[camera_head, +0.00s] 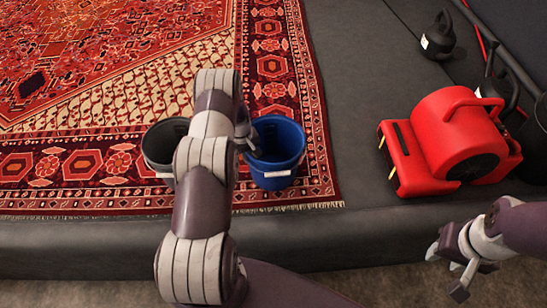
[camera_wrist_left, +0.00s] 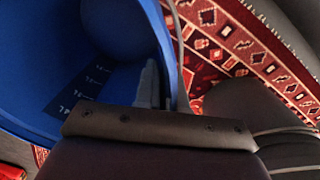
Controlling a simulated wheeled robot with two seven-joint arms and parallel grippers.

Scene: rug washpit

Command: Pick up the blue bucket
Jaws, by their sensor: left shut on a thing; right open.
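The blue bucket (camera_head: 277,155) stands on the red patterned rug (camera_head: 324,178) near its fringed front edge, with a white label low on its front. My left gripper (camera_head: 246,147) is at the bucket's left rim, shut on it. In the left wrist view the bucket's blue inside (camera_wrist_left: 115,45) with volume marks fills the left part, and a grey fingertip lies against its wall. The bucket looks upright, its base at the rug; I cannot tell whether it is lifted. My right gripper (camera_head: 452,270) is open and empty at the lower right, away from the bucket.
A dark grey bucket (camera_head: 160,152) stands just left of the blue one, partly behind my left arm. A red blower (camera_head: 455,140) sits on the dark platform at right. Black kettle-like containers (camera_head: 438,38) stand at the upper right. The platform between rug and blower is clear.

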